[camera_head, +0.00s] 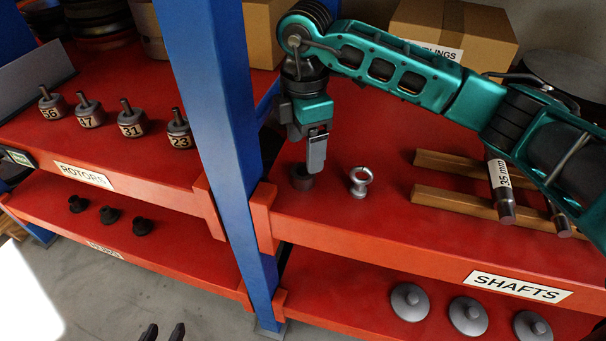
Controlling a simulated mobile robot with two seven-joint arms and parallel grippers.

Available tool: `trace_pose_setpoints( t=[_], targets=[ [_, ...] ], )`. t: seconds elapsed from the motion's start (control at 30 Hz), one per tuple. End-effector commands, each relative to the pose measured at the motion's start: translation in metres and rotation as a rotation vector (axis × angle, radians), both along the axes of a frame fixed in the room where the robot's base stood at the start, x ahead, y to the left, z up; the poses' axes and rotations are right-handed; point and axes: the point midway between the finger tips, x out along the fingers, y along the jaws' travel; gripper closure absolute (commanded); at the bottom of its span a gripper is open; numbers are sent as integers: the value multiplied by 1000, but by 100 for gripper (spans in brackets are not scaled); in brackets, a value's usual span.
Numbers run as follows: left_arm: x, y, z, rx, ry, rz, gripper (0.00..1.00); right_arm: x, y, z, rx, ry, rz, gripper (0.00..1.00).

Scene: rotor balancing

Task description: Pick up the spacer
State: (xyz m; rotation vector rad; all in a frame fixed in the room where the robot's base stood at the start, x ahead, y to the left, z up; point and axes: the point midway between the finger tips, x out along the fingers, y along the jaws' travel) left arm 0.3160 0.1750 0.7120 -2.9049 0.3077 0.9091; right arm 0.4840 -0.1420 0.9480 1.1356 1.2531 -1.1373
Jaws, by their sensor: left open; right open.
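The spacer appears to be the short dark cylinder (301,180) standing on the upper red shelf, just right of the blue post. My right gripper (315,158) points down directly above and in front of it. A grey finger overlaps the cylinder's right side and hides part of it. I cannot tell whether the fingers touch it or straddle it. The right gripper is open. My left gripper (164,333) shows only as two dark, separated fingertips at the bottom edge. It is open and empty, low over the floor and far from the spacer.
A metal eye bolt (360,183) stands close right of the spacer. Shafts (501,208) lie on wooden rails (453,203) further right. The blue post (227,130) is close on the left, with numbered rotors (131,124) beyond it. Cardboard boxes (455,28) stand behind.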

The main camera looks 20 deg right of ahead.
Motion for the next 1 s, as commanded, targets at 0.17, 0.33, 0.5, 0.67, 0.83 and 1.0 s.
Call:
trace_pose_setpoints(
  t=[0.17, 0.33, 0.5, 0.67, 0.83, 1.0],
  targets=[
    [0, -2, 1, -3, -2, -3, 57, -1, 1, -17, -1, 3, 1, 20],
    [0, -2, 1, -3, -2, -3, 57, -2, 2, -43, 0, 2, 2, 20],
    [0, -2, 1, -4, -3, -3, 57, -1, 2, -55, 1, 0, 1, 20],
    [0, -2, 1, -4, -4, -2, 57, -1, 2, -55, 1, 0, 2, 20],
    [0, -1, 1, -3, -3, -1, 57, -1, 2, -55, 1, 0, 2, 33],
    [0, 0, 1, -2, -4, 0, 57, -1, 2, -55, 1, 0, 2, 49]
  ],
)
